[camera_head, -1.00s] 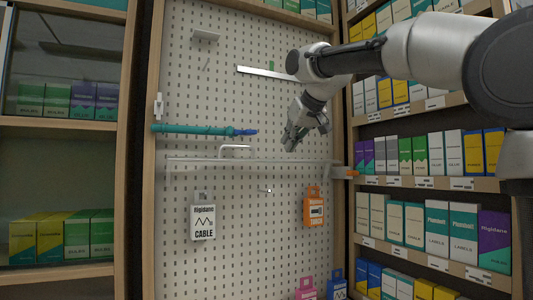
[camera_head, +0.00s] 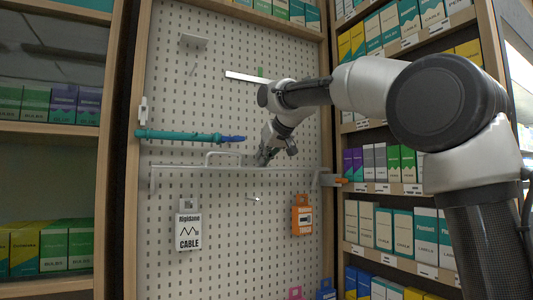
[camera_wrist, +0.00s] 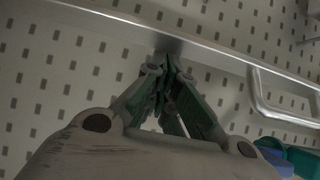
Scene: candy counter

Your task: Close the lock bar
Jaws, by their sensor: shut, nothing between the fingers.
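The lock bar (camera_head: 180,168) is a long grey metal bar lying level across the pegboard. A loop handle (camera_head: 222,156) stands on its left half. My gripper (camera_head: 262,158) is shut and empty, pointing down at the bar, right of the handle. In the wrist view the bar (camera_wrist: 225,58) runs diagonally across the top, with the handle (camera_wrist: 262,100) at right. The fingertips (camera_wrist: 165,65) overlap the bar's lower edge there; I cannot tell whether they touch it.
A teal and blue rod (camera_head: 185,136) sticks out above the bar. Below hang a white cable pack (camera_head: 188,228) and an orange pack (camera_head: 302,218). A metal strip (camera_head: 245,76) is higher up. Shelves of boxes flank the pegboard on both sides.

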